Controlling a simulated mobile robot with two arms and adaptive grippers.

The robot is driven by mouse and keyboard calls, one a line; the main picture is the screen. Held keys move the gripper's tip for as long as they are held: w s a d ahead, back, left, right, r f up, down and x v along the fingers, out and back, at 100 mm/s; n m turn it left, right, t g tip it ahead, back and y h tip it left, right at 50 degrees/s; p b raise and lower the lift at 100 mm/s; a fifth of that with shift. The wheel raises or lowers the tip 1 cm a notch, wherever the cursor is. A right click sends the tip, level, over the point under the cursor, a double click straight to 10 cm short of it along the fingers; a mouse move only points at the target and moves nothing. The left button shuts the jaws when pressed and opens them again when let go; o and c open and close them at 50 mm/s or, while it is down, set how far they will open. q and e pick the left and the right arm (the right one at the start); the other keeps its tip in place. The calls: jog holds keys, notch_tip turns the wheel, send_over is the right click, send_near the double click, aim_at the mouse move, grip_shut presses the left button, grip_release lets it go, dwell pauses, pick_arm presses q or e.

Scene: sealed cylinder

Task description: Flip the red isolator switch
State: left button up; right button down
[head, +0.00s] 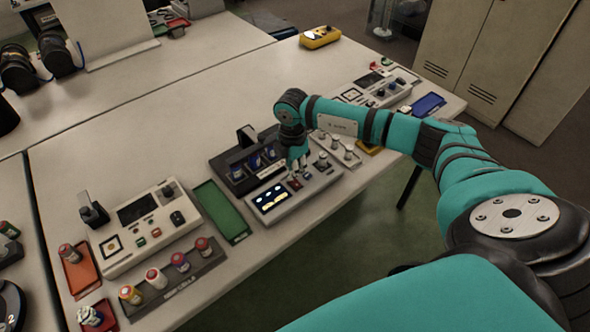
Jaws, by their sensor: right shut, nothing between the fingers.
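A grey control unit (283,210) with a lit display (269,198) stands in the middle of the near table. A small red control (295,184) on its top panel appears to be the red isolator switch; its position is too small to tell. My right gripper (298,171) points down over this panel, shut and empty, its fingertips just behind the red control. I cannot tell whether they touch it. My left gripper is not in view.
A dark rack with vials (236,172) stands behind the unit, and a green tray (221,211) lies left of it. Another control unit (152,232) and a rack of capped vials (176,278) are further left. A yellow meter (320,37) sits at the back.

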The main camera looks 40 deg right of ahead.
jog(key=shift+r+p, duration=1.45)
jog(key=shift+r, duration=0.7)
jog(key=shift+w, duration=0.1)
